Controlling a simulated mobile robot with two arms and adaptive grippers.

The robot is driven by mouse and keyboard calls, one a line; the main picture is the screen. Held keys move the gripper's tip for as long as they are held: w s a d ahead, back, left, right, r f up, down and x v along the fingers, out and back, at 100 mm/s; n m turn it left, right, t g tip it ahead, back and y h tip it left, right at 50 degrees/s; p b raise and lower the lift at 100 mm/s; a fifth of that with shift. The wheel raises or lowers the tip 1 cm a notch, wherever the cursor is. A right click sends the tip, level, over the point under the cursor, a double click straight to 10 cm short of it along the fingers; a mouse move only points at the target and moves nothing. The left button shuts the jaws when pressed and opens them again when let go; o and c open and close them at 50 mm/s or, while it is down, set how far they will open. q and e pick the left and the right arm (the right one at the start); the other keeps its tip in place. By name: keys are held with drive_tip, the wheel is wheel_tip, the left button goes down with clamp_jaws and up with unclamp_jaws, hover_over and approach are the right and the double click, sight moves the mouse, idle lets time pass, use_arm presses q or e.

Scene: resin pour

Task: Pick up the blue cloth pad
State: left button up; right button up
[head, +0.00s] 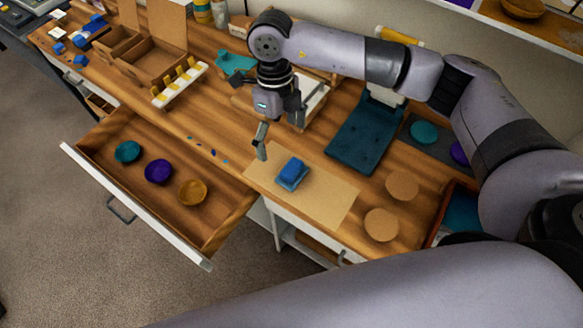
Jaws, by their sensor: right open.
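The blue cloth pad (291,175) lies on a tan paper sheet (325,199) near the front edge of the wooden bench. It looks like a small thick block, brighter blue on its upper part. My right gripper (279,134) hangs above the bench, behind and slightly left of the pad in the picture. Its fingers are spread and empty, pointing down, apart from the pad. My left gripper is not in view.
An open drawer (205,235) at the left holds teal, purple and amber bowls. A dark teal flat device (355,138) sits right of the paper. Round cork coasters (382,225) lie further right. A white rack (181,86) stands behind the drawer.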

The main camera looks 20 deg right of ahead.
drive_tip(key=w+d+r+t+h, duration=0.1)
drive_tip(key=d, duration=0.1)
drive_tip(key=p, duration=0.4)
approach(291, 167)
drive_tip(key=f, duration=0.3)
drive_tip(key=d+f, duration=0.1)
drive_tip(key=f, duration=0.1)
drive_tip(key=shift+s+f, duration=0.15)
drive_tip(key=shift+f, duration=0.1)
drive_tip(key=shift+s+a+f+p, duration=0.1)
drive_tip(key=shift+s+f+p, duration=0.05)
drive_tip(key=shift+f+p, duration=0.3)
drive_tip(key=f, duration=0.1)
drive_tip(key=f+p, duration=0.1)
drive_tip(key=f, duration=0.1)
drive_tip(key=shift+s+a+f, duration=0.1)
drive_tip(key=shift+s+f, duration=0.15)
drive_tip(key=shift+f, duration=0.6)
drive_tip(key=c, duration=1.3)
drive_tip(key=shift+c, duration=0.2)
drive_tip(key=shift+r, duration=0.15)
